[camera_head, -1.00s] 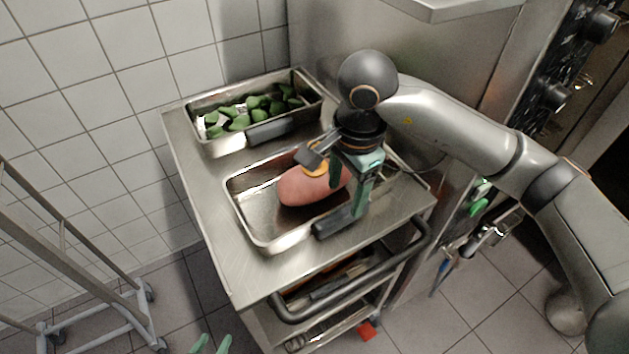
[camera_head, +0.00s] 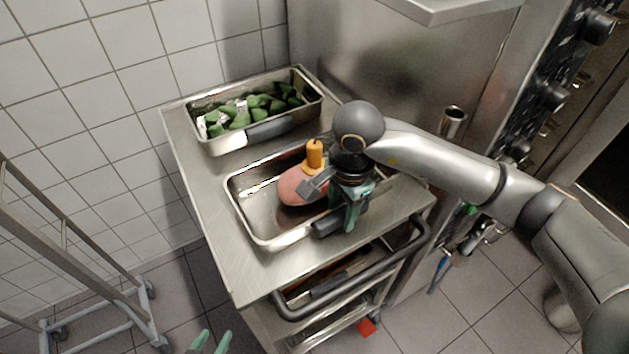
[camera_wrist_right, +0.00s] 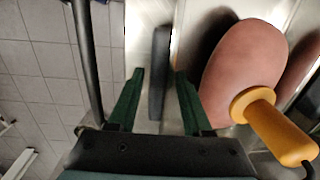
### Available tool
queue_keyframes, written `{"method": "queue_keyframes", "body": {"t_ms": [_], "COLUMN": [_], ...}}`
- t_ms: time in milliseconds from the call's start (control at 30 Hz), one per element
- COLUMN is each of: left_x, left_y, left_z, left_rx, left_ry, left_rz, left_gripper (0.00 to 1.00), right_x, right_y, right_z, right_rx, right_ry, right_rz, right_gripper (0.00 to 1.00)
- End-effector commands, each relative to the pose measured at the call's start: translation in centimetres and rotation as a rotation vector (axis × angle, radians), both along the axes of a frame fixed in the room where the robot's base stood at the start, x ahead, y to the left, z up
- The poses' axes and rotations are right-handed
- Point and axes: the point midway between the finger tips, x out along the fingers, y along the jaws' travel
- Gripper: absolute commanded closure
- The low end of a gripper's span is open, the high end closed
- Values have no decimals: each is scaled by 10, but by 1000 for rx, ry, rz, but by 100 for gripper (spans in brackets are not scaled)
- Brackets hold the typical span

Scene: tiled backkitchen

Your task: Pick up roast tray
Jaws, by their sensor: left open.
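The roast tray (camera_head: 240,207) is a shallow metal tray on the cart top, holding a pinkish roast (camera_head: 291,187) with an orange-handled piece (camera_head: 314,153) on it. In the right wrist view the roast (camera_wrist_right: 238,65) and the orange handle (camera_wrist_right: 277,128) are at the right. My right gripper (camera_wrist_right: 155,78) is open, its green fingers on either side of the tray's dark handle (camera_wrist_right: 159,60), with gaps visible. In the head view this gripper (camera_head: 335,212) hides part of the tray's right side. My left gripper (camera_head: 209,340) is open and empty at the bottom edge, low and away from the tray.
A second metal tray (camera_head: 212,148) with green vegetables stands behind on the same cart (camera_head: 215,225). A dark push bar (camera_head: 350,283) runs along the cart's front. A tiled wall is at left, a wheeled rack (camera_head: 105,315) at lower left, and an oven (camera_head: 545,95) at right.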

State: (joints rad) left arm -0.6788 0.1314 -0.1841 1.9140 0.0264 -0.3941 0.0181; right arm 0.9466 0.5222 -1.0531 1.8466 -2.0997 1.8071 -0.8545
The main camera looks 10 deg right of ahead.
Motion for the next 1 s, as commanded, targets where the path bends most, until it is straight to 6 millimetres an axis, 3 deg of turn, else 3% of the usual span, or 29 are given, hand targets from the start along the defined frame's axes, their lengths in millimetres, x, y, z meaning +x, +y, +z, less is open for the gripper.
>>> {"method": "queue_keyframes", "body": {"t_ms": [67, 400, 1000], "left_x": [0, 0, 0], "left_y": [0, 0, 0], "left_z": [0, 0, 0], "left_rx": [0, 0, 0], "left_ry": [0, 0, 0], "left_rz": [0, 0, 0], "left_gripper": [50, 50, 50], "right_x": [0, 0, 0], "right_y": [0, 0, 0], "right_z": [0, 1, 1], "right_rx": [0, 0, 1], "right_ry": [0, 0, -1], "right_rz": [0, 0, 0], "right_gripper": [60, 99, 100]}}
